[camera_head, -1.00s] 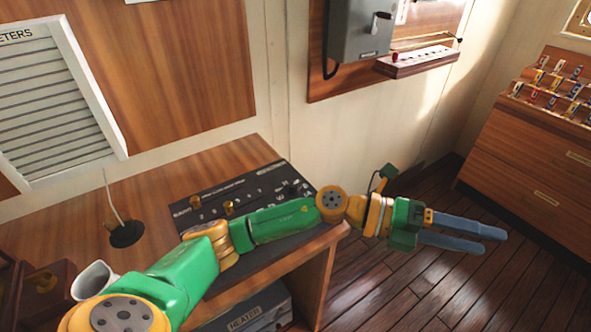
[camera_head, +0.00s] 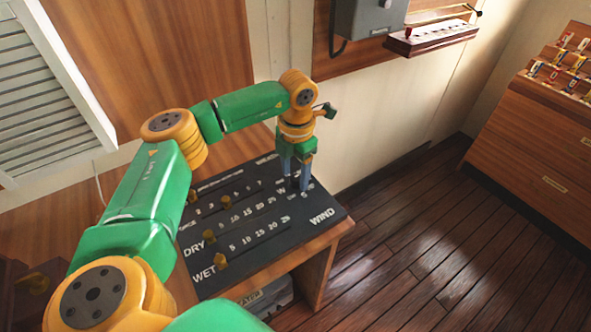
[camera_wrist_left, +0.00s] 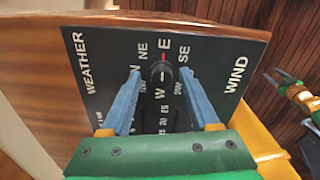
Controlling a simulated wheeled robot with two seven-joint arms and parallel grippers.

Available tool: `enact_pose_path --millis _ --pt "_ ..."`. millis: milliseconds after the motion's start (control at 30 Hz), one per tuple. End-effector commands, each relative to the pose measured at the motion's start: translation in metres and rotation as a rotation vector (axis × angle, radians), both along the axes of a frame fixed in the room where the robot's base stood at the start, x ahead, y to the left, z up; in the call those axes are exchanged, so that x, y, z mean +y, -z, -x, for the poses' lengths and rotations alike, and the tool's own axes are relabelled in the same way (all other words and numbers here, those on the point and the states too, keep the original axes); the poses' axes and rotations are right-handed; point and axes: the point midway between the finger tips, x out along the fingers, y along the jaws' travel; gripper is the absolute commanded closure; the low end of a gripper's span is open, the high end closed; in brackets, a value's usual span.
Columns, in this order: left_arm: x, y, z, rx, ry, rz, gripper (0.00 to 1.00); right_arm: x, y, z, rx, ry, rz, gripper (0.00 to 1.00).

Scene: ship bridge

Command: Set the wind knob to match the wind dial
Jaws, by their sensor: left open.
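The black weather panel (camera_head: 285,235) lies on the wooden desk and also shows in the left wrist view (camera_wrist_left: 215,62). My left gripper (camera_head: 296,187) points down over the panel's far right part, near the WIND label. In the left wrist view its blue fingers are open, one on each side of the dark wind knob (camera_wrist_left: 161,77), with gaps beside it. The knob is ringed by compass letters. A red mark (camera_wrist_left: 164,57) sits at its E side. In the head view the fingers largely hide the knob. I see no wind dial. A small arm and gripper, apparently my right (camera_wrist_left: 279,78), show at the wrist view's right edge.
Brass sliders (camera_head: 209,236) sit in scales along the panel's left part. A louvred white shutter (camera_head: 40,95) and a grey wall box (camera_head: 370,20) are behind. Wooden drawers (camera_head: 530,140) stand at right. The plank floor (camera_head: 420,240) between is clear.

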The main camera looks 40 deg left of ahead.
Motion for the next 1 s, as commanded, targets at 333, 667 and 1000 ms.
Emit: enact_pose_path --millis 333,667,1000 --pt "-0.0007 -0.0003 -0.0002 0.000 0.001 0.002 1.00 -0.0006 0.0003 -0.0002 0.000 0.000 0.001 0.45" --pt "-0.0008 -0.0003 -0.0003 -0.002 0.026 0.003 1.00 -0.0007 0.0004 -0.0005 -0.001 0.000 0.001 0.45" --pt "-0.0012 -0.0004 -0.0002 -0.002 0.241 0.004 1.00 -0.0008 0.0007 -0.0007 -0.001 0.000 0.001 0.45"
